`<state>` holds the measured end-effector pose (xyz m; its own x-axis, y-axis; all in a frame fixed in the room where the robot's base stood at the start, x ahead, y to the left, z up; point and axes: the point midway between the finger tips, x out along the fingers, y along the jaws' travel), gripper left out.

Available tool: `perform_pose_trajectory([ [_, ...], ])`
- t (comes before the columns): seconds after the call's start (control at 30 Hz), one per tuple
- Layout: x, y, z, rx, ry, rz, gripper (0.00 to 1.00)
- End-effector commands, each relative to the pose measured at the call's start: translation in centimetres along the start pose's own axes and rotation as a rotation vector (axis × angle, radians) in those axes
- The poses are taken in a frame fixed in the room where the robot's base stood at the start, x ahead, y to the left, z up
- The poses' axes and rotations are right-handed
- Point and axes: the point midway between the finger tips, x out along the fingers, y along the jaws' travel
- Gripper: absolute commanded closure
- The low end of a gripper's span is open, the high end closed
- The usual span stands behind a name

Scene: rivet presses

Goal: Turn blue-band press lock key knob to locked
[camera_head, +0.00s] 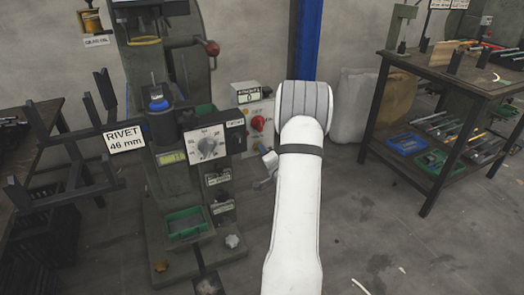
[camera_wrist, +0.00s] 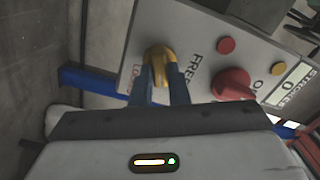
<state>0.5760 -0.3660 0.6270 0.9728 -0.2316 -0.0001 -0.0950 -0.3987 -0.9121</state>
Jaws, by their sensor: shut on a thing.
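In the wrist view, a yellow key knob (camera_wrist: 158,58) sits on a pale control panel (camera_wrist: 204,32). My gripper (camera_wrist: 160,80) is shut on this knob, with one dark blue finger on each side of it. The word FREE is to the right of the knob, and a red word, partly covered by the left finger, is to its left. The knob's ridge runs roughly up and down in the picture; its exact setting is hard to tell.
A red knob (camera_wrist: 233,84) is close to the right of my fingers, near a strokes counter (camera_wrist: 290,86) and red and orange buttons. In the head view, a dial box (camera_head: 206,146) is on the press. A workbench (camera_head: 436,70) stands at right, with open floor before it.

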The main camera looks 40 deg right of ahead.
Motion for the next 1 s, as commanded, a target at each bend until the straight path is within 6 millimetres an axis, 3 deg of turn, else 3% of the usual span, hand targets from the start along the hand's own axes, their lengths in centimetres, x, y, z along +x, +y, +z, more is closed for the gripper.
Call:
perform_pose_trajectory([
  [0.5, 0.18, -0.22, -0.01, 0.356, -0.003, -0.007, 1.00],
  [1.0, 0.16, -0.08, 0.00, 0.437, -0.002, -0.007, 1.00],
])
